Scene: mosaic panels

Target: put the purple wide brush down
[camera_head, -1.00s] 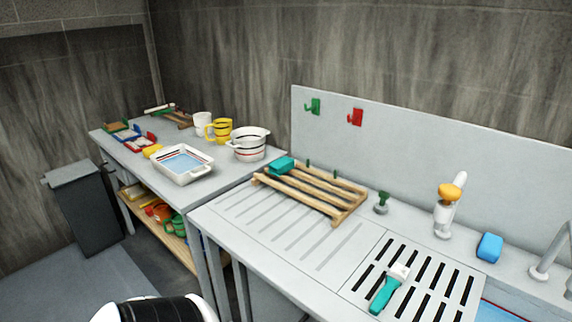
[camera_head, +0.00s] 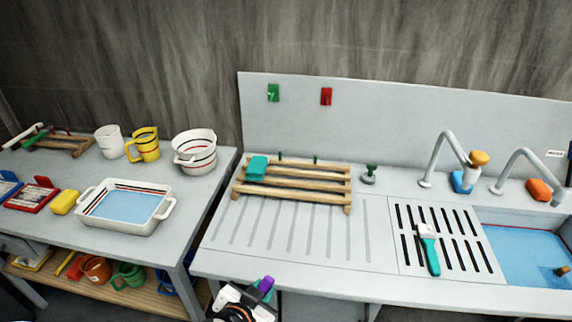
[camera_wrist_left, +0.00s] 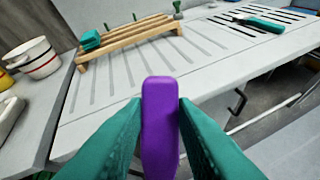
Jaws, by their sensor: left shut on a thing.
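My left gripper (camera_head: 257,287) shows at the bottom middle of the head view, in front of the counter's front edge. It is shut on the purple wide brush (camera_wrist_left: 160,125), which stands between the two green fingertips in the left wrist view. Only the purple part of the brush shows; its bristles cannot be made out. In the head view a small purple bit of the brush (camera_head: 266,284) sticks up at the gripper. My right gripper is not in view.
A ribbed drainboard (camera_head: 290,235) with bare room lies ahead. A wooden rack (camera_head: 300,183) holds a teal sponge (camera_head: 257,168) behind it. A teal-handled brush (camera_head: 430,252) lies on the slotted grate to the right. A white basin (camera_head: 97,222) with water stands on the left table.

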